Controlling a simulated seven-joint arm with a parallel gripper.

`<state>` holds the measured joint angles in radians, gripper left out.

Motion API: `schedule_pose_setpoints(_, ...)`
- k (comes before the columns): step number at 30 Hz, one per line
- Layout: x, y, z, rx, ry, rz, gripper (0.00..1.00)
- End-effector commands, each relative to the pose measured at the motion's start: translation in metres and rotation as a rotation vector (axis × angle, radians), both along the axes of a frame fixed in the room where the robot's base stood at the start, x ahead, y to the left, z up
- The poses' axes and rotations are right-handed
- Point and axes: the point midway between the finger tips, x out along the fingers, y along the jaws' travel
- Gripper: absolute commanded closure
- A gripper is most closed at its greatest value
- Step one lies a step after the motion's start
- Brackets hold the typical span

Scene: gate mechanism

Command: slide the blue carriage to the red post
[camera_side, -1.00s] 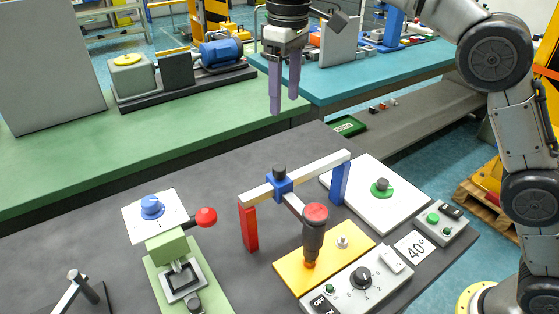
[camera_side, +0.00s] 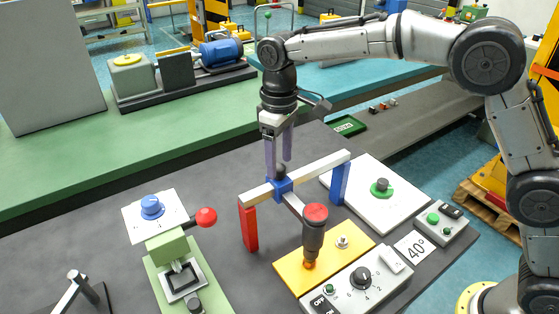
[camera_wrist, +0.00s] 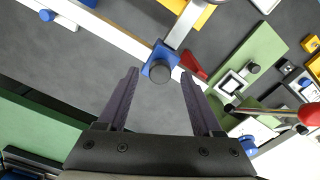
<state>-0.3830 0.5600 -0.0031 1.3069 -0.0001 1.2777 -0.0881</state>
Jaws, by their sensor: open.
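The blue carriage (camera_side: 283,188) sits on a pale horizontal rail (camera_side: 318,171), nearer the red post (camera_side: 249,225) than the blue post (camera_side: 340,183), with a gap to the red post's top.
A grey arm with a red-capped dark cylinder (camera_side: 314,228) reaches forward from the carriage over a yellow plate (camera_side: 347,254). A green press with a red ball lever (camera_side: 206,217) stands left. A control box (camera_side: 362,282) stands front right. The grey table behind the rail is clear.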

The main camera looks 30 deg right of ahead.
Motion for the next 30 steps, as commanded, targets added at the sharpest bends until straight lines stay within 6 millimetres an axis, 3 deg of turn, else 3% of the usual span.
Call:
schedule_pose_setpoints(13,-0.0001,0.0,-0.0103,0.0,0.0,0.0,0.33)
schedule_pose_setpoints(24,0.0,-0.0001,-0.01,0.0,0.0,0.0,1.0)
schedule_pose_setpoints(30,0.0,-0.0001,-0.0098,0.0,0.0,0.0,1.0)
